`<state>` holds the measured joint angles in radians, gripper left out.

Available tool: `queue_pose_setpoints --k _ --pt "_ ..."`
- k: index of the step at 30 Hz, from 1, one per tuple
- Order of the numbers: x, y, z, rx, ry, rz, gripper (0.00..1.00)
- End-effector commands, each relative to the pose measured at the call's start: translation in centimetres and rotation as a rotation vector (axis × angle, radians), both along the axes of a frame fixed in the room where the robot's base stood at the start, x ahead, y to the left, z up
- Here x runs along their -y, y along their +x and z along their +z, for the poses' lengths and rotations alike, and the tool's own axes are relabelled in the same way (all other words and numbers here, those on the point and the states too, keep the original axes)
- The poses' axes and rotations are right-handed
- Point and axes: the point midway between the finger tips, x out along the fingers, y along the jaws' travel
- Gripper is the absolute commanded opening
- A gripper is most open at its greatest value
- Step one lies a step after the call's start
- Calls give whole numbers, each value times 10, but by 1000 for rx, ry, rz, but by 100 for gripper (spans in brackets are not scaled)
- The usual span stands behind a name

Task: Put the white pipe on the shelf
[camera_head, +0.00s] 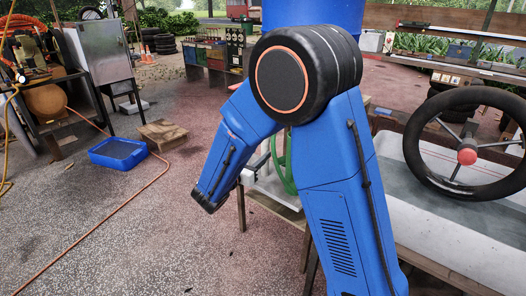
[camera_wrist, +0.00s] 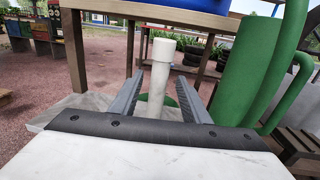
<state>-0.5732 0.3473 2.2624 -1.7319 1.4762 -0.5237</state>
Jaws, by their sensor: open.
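The white pipe (camera_wrist: 160,75) stands upright in the wrist view, with a wider collar at its top. My gripper (camera_wrist: 158,88) is open, with one grey finger on each side of the pipe. The pipe shows between and beyond the fingers; I cannot tell how deep it sits between them. Its lower end is hidden behind the gripper's body. In the camera_head view my blue arm hides the gripper, and I cannot make out the pipe clearly. Wooden shelves (camera_head: 458,69) holding several items stand at the back right; which shelf the task means is unclear.
A large green object (camera_wrist: 245,70) stands close to the right of the gripper. A wooden tabletop (camera_wrist: 120,12) on legs is behind the pipe. A wheel (camera_head: 409,150) rests over a pale surface at right. A blue tray (camera_head: 118,152) and orange hose (camera_head: 118,217) lie on the ground.

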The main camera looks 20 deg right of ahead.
Motion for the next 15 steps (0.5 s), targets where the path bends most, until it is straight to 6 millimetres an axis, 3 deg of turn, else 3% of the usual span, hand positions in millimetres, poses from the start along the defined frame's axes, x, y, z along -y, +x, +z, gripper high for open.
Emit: queue_pose_setpoints --k 6,15 --pt "-28 -26 0 0 0 3 42" --pt "-48 -45 0 0 0 1 42"
